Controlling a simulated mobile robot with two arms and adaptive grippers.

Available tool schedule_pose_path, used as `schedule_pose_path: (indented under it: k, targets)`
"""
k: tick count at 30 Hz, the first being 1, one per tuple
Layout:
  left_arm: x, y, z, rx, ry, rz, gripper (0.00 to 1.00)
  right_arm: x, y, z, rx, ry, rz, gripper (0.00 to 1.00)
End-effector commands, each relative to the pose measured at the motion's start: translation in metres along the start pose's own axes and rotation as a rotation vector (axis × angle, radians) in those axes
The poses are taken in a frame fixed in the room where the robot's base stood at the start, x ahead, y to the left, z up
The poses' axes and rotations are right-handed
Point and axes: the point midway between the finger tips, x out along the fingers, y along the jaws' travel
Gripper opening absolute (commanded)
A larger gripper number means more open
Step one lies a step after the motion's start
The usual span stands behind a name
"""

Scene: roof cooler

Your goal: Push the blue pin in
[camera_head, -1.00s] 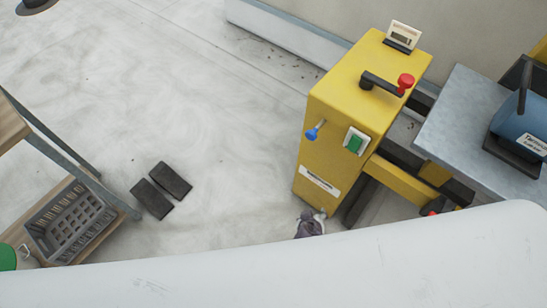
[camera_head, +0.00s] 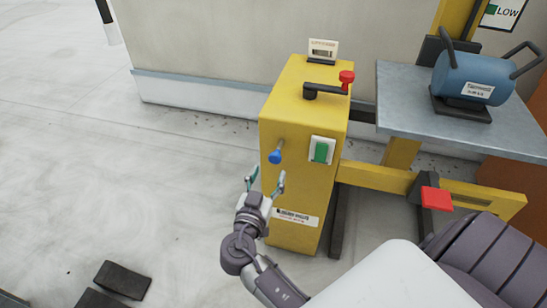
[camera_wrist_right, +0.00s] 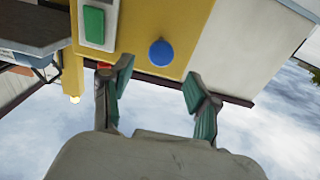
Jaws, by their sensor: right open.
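The blue pin (camera_head: 275,157) has a round blue knob and sticks out from the front face of the yellow box (camera_head: 284,190), on a short metal shaft. My right gripper (camera_head: 266,178) is open and empty just below the pin, its two green-padded fingers pointing up. In the right wrist view the blue knob (camera_wrist_right: 161,53) is seen nearly head-on, beyond and between the open fingertips (camera_wrist_right: 158,76), not touched by them. My left gripper is not in view.
A green switch (camera_head: 321,151) in a white plate sits right of the pin. A red-knobbed crank (camera_head: 328,87) is on top of the box. A grey platform (camera_head: 430,105) carries a blue tank (camera_head: 470,80). Dark blocks (camera_head: 122,279) lie on the floor.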

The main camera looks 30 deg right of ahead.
Motion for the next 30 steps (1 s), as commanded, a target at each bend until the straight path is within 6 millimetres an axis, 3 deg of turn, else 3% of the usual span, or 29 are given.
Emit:
schedule_pose_path:
  k: [3, 10, 23, 30]
  targets:
    - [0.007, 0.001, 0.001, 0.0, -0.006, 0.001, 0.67, 0.026, 0.0, -0.002, -0.002, 0.002, 0.001, 0.6]
    - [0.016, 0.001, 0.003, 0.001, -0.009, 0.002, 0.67, 0.061, 0.0, 0.0, -0.003, 0.001, -0.001, 0.6]
    - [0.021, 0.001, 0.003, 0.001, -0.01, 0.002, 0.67, 0.072, 0.0, 0.001, -0.002, -0.002, -0.002, 0.6]
    - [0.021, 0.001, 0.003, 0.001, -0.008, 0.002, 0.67, 0.072, 0.0, 0.001, -0.002, -0.002, -0.002, 0.24]
